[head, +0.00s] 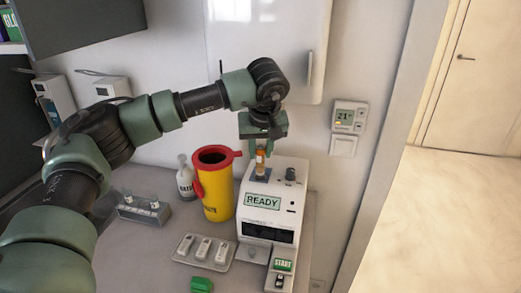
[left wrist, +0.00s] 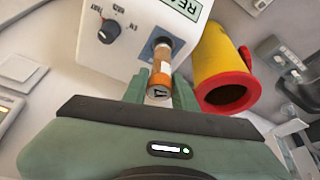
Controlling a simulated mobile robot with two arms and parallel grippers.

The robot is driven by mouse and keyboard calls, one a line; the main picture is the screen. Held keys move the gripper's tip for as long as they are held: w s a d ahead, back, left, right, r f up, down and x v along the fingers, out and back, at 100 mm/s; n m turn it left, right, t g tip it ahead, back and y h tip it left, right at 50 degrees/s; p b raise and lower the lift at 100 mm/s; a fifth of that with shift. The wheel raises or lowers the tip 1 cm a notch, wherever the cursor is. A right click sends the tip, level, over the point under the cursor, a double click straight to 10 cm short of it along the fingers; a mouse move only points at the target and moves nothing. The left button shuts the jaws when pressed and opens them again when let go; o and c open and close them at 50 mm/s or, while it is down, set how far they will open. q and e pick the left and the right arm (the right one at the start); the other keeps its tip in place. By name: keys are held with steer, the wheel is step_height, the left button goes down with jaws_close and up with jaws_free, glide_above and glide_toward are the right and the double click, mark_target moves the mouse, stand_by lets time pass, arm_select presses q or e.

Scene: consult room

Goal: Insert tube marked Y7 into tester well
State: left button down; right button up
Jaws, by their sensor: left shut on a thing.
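My left gripper (head: 262,142) is above the tester and shut on an orange tube (head: 260,161), held upright. In the left wrist view the gripper's fingers (left wrist: 160,88) flank the near end of the tube (left wrist: 162,66). The tube's far end meets the dark opening in the blue-grey square well (left wrist: 148,50) on top of the tester (left wrist: 120,42). How deep it sits in the well I cannot tell. No Y7 marking is legible on it. In the head view the white tester (head: 268,217) shows READY. My right gripper is not in view.
A yellow bin with a red rim (head: 217,200) stands close left of the tester. A grey rack (head: 143,210), a white bottle (head: 185,180), a tray of white cassettes (head: 205,253) and a green START button (head: 283,265) are nearby. The wall is close behind.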

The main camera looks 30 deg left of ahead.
mark_target(261, 160)
arm_select(q)
steer(key=shift+f, duration=0.15)
steer(key=shift+f+b, duration=1.5)
steer(key=shift+f, duration=0.8)
steer(key=c, duration=1)
jaws_free()
steer(key=shift+c, duration=0.2)
steer(key=b+v, duration=0.2)
steer(key=v, duration=0.4)
steer(key=shift+s+d+r, duration=0.15)
steer(key=shift+r, duration=0.15)
steer(key=shift+s+d+r, duration=0.1)
steer(key=shift+s+r, duration=0.1)
steer(key=shift+r, duration=0.35)
steer(key=shift+f, duration=0.1)
